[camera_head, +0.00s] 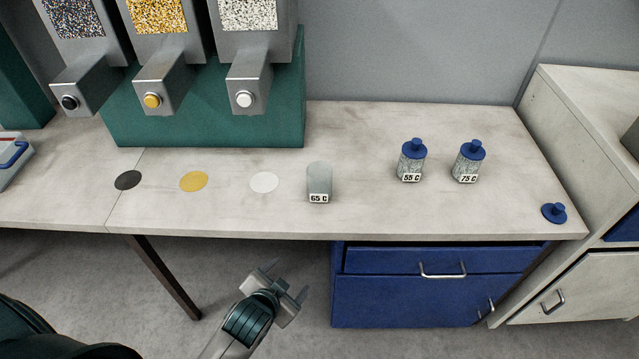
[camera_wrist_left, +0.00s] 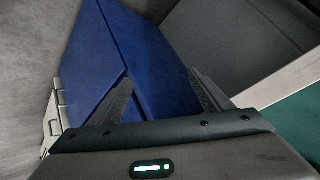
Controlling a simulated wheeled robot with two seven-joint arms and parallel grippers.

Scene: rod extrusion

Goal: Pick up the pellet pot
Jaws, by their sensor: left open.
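A clear, lidless pot (camera_head: 319,181) labelled 65 C stands upright on the table, right of the white disc. It looks empty. Two more pots with blue lids stand further right, one labelled 55 C (camera_head: 411,164) and one labelled 75 C (camera_head: 467,165); both hold pale pellets. A loose blue lid (camera_head: 554,212) lies at the table's right end. My left gripper (camera_head: 287,281) is open and empty, in front of the table's front edge and below the pots in the picture. In the left wrist view its fingers (camera_wrist_left: 165,92) are spread, with blue drawer fronts beyond.
Three pellet dispensers with black (camera_head: 69,102), yellow (camera_head: 152,100) and white (camera_head: 244,99) buttons overhang the table (camera_head: 350,222). A dark, a yellow and a white disc lie below them. A blue drawer unit (camera_head: 430,290) stands under the table. A cabinet (camera_head: 575,140) is at right.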

